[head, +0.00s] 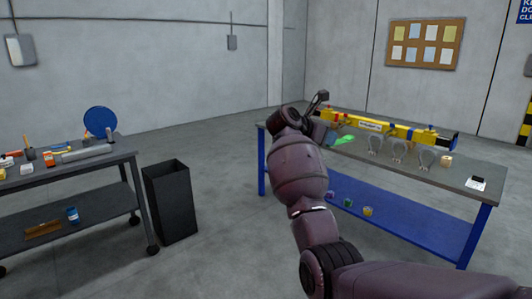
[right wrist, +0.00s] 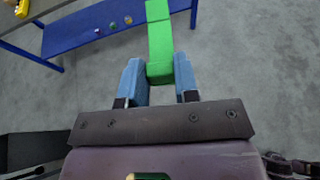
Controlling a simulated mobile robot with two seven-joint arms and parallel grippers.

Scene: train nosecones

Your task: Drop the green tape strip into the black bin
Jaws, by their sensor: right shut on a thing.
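The green tape strip (head: 344,140) shows just past my right gripper (head: 331,137) in the head view. In the right wrist view the strip (right wrist: 159,35) is a bright green, bent band between the two blue fingers of my right gripper (right wrist: 159,80), which is shut on it. The strip's far end sticks out beyond the fingertips, over the floor in that view. The black bin (head: 172,205) stands upright on the floor at left of centre, open at the top and apart from the gripper. Its inside bottom is hidden. My left gripper is not in view.
A blue-framed table (head: 455,178) at right carries a yellow assembly (head: 372,126) and several grey rings. A dark cart (head: 120,152) with tools stands left of the bin. Bare floor (head: 225,190) lies between bin and table.

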